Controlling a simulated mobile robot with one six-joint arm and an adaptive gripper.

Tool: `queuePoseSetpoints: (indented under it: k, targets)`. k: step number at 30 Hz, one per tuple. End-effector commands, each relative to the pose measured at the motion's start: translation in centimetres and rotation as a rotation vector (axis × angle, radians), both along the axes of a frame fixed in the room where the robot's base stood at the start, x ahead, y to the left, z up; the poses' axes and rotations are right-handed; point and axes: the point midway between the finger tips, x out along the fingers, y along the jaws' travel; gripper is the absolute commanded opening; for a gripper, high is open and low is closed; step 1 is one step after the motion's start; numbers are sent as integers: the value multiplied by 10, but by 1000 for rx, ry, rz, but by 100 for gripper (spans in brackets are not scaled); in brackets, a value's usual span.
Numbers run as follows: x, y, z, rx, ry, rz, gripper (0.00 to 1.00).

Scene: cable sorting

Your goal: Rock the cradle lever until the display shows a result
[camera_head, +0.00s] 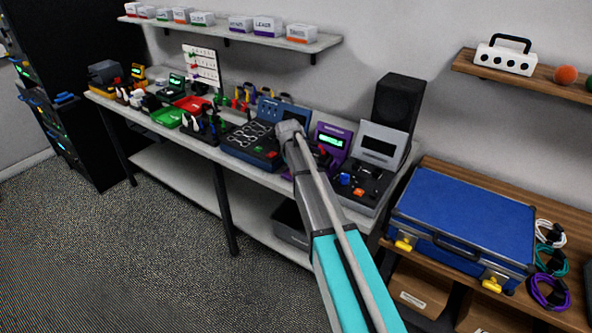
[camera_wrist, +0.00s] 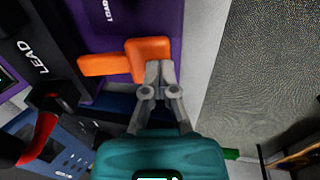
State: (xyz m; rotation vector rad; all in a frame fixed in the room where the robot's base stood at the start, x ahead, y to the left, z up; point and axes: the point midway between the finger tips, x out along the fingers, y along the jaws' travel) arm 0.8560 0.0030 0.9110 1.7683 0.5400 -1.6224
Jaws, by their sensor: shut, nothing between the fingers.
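The purple device (camera_head: 331,146) stands on the bench, its small green-lit display (camera_head: 333,140) facing out; the text on it is too small to read. In the wrist view an orange, stepped lever-like piece (camera_wrist: 108,64) lies across the purple surface (camera_wrist: 155,18). I take it for the cradle lever. My gripper (camera_wrist: 159,67) is shut and empty, its fingertips at the right end of the orange piece. I cannot tell whether they touch it. In the head view my arm hides the gripper and the device's lower part.
A black panel marked LEAD (camera_wrist: 32,58) and a red part (camera_wrist: 40,138) are left of the purple device in the wrist view. A grey device (camera_head: 380,148) stands close on its right, a dark blue unit (camera_head: 252,143) on its left. A blue case (camera_head: 462,215) lies farther right.

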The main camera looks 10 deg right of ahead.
Motion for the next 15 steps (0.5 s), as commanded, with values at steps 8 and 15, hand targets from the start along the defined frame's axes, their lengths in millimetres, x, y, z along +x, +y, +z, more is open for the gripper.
queuePoseSetpoints:
  k: [8, 15]
  targets:
    - [-3, -3, 6, -5, 4, -4, 0]
    - [-4, 2, 23, -3, 1, -2, 0]
